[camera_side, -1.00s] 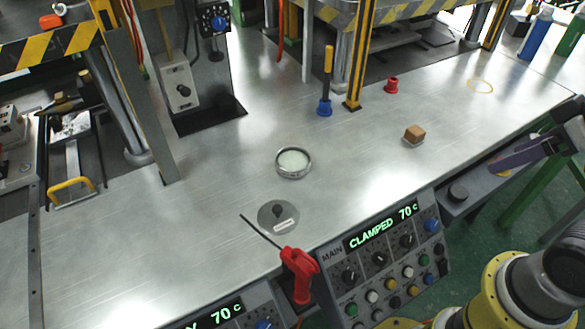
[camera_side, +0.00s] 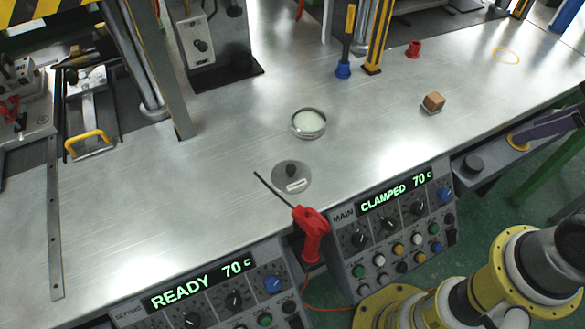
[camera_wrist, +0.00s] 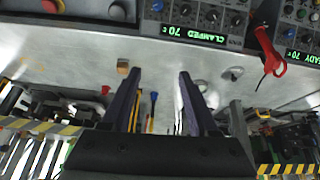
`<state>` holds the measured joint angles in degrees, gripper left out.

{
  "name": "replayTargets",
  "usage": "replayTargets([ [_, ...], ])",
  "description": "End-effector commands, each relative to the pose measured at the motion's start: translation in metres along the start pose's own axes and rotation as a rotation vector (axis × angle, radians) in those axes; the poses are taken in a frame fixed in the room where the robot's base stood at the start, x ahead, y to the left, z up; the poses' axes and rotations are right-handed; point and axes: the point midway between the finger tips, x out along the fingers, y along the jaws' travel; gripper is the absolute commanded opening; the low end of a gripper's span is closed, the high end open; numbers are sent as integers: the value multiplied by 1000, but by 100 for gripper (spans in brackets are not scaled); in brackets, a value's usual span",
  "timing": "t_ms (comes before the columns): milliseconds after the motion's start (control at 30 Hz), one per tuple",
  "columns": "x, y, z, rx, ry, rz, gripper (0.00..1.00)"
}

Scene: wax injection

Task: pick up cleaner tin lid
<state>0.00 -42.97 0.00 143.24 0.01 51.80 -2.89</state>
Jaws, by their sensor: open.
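The cleaner tin lid (camera_side: 278,184), a flat grey disc with a black knob and a pale label, lies on the metal bench in the side view. It also shows in the wrist view (camera_wrist: 238,71), to the right of my right finger. The round open tin (camera_side: 309,134), with pale contents, stands just behind the lid, apart from it. My gripper (camera_wrist: 160,74) is open in the wrist view, with nothing seen between its two dark fingers.
A red-handled tool (camera_side: 311,228) with a thin black rod stands at the bench's front edge; its rod reaches close to the lid. Control panels (camera_side: 398,228) line that edge. A wooden block (camera_side: 433,101) and a blue-based post (camera_side: 343,69) stand farther right. The bench left of the lid is clear.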

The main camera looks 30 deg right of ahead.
Motion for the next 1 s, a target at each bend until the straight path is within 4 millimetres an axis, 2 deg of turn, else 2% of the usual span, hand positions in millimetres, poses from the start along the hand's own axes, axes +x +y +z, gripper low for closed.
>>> replayTargets([
  [67,-1,0,1,-71,-9,-1,60],
  [167,-14,1,-13,-205,12,2,60],
  [367,-34,-5,-69,-552,-3,-22,60],
  [533,-32,-27,-129,-884,-41,-83,60],
  [667,-17,-56,-174,-1136,-73,-146,60],
  [800,12,-98,-212,-1380,-107,-223,60],
  [900,38,-135,-230,-1532,-134,-281,60],
  [1000,69,-175,-239,-1662,-163,-339,60],
])
